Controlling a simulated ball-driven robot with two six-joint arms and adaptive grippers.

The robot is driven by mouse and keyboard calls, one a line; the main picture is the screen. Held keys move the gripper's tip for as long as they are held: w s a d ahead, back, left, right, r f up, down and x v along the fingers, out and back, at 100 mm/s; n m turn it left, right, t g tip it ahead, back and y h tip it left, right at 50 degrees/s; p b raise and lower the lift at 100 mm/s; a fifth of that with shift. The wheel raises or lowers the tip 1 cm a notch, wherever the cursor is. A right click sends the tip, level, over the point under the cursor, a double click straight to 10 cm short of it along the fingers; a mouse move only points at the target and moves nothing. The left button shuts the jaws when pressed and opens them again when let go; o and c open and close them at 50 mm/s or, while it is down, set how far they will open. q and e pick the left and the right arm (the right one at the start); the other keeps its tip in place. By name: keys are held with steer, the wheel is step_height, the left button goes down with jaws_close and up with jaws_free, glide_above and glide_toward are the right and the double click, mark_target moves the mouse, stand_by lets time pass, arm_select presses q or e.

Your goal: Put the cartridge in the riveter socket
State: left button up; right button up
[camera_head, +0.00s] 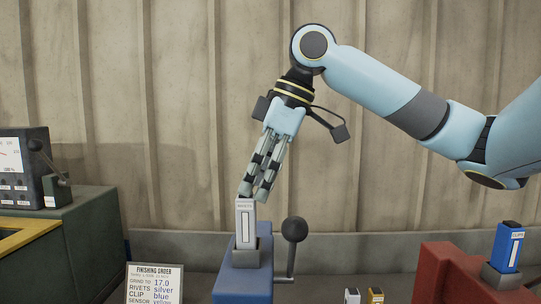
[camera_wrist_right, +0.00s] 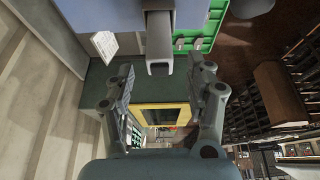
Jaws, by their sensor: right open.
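A silver cartridge (camera_head: 245,222) labelled RIVETS stands upright, its lower end inside the grey socket (camera_head: 239,256) on top of the blue riveter (camera_head: 243,283). My right gripper (camera_head: 254,195) is open, with its fingers pointing down at the cartridge's top end. In the wrist view the silver cartridge (camera_wrist_right: 159,45) lies just beyond and between the spread fingertips of the right gripper (camera_wrist_right: 160,72). Whether a finger touches it cannot be told. The bottom of the socket is hidden. My left gripper does not show.
A lever with a black ball (camera_head: 295,230) stands right of the riveter. A red machine (camera_head: 447,271) at right holds a blue cartridge (camera_head: 509,247). A finishing order card (camera_head: 155,285) stands at left.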

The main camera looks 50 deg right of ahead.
steer(key=b+v, duration=0.1)
steer(key=v, duration=0.5)
steer(key=shift+r, duration=0.2)
steer(key=shift+s, duration=0.1)
